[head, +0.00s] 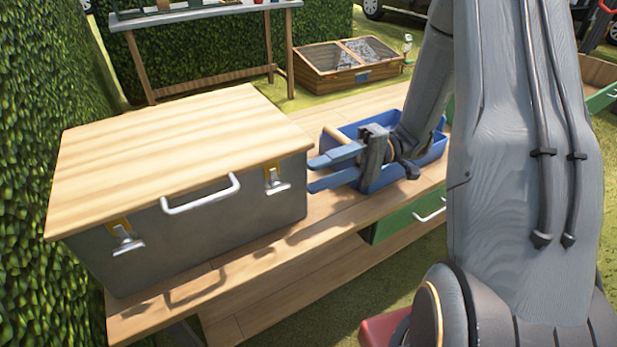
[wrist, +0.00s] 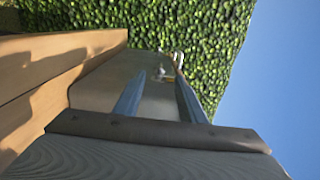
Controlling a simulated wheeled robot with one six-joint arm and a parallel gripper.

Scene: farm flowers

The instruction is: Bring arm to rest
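My arm reaches down from the right side of the head view. My gripper (head: 312,175) is held sideways over the bench, its two blue fingers apart and pointing left toward the grey box. The fingers are open with nothing between them. In the wrist view my gripper (wrist: 158,100) also shows its two fingers spread, with the side of the grey box beyond them. A small gap appears between the fingertips and the box.
A grey metal box (head: 200,226) with a wooden lid (head: 180,150) and latches stands on the wooden bench (head: 345,215). A blue tray (head: 425,150) with a wooden handle-like piece (head: 336,135) lies behind my gripper. A green drawer (head: 405,222) is below. Hedge stands left.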

